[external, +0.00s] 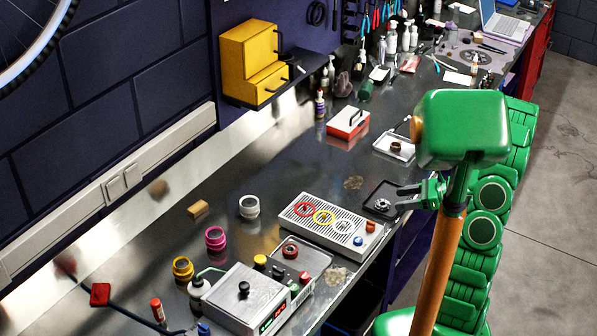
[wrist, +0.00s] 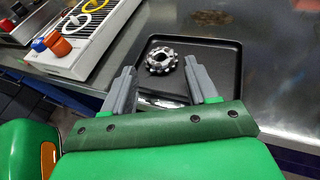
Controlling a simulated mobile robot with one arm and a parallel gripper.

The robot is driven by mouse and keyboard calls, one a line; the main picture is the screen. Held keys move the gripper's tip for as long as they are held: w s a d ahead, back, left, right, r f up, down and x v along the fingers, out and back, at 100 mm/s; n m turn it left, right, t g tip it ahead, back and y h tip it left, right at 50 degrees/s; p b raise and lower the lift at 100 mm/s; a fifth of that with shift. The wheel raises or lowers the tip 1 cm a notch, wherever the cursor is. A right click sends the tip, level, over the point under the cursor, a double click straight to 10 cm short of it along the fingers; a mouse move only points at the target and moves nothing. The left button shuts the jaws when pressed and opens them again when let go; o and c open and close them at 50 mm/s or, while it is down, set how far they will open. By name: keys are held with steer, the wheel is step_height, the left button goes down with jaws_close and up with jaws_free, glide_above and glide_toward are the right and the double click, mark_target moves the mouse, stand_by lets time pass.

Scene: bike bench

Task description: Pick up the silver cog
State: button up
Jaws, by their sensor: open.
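The silver cog (wrist: 161,60) lies on a black tray (wrist: 226,62) on the metal bench. In the external view the cog (external: 382,205) shows small on the same tray (external: 368,188), near the bench's front edge. My gripper (wrist: 160,76) is open and empty, its two grey fingers reaching over the tray's near edge.
Left of the tray stands a grey slatted rack (external: 318,222) with red, yellow and white rings, plus blue and orange knobs. A white tray (external: 394,146) with a dark ring and a red-and-white box (external: 348,122) stand farther back. Bare bench lies right of the black tray in the wrist view.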

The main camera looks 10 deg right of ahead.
mark_target(386, 203)
steer(key=shift+f+x, duration=0.15)
steer(key=shift+x, duration=1.2)
steer(key=shift+f+x, duration=0.1)
steer(key=shift+x, duration=1.3)
steer(key=shift+d, duration=0.1)
steer(key=shift+f, duration=0.1)
steer(key=c, duration=0.7)
steer(key=shift+d, duration=0.1)
steer(key=shift+c, duration=0.2)
step_height(386, 203, up, 10)
